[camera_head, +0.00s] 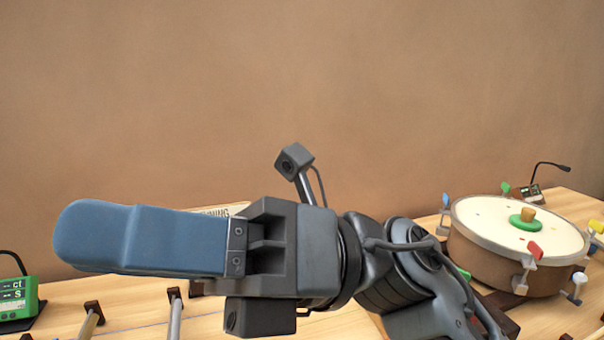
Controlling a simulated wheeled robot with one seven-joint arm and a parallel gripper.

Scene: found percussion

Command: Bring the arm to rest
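My gripper (80,236) is raised above the table in the head view, with its blue finger side pointing left. One finger faces the camera and hides the other, so the gap between them does not show. Nothing is seen sticking out from the fingers. My dark grey arm (400,265) runs from the wrist down to the lower right. A small camera on a stalk rises from the wrist. The gripper appears clear of the objects around it, though what lies directly behind it is hidden.
A drum (505,230) with a pale head, coloured clamps and a green disc with a wooden knob stands at right. A small microphone device (532,192) is behind it. A green meter (18,300) sits at far left. Bars on dark supports (174,312) lie below the gripper.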

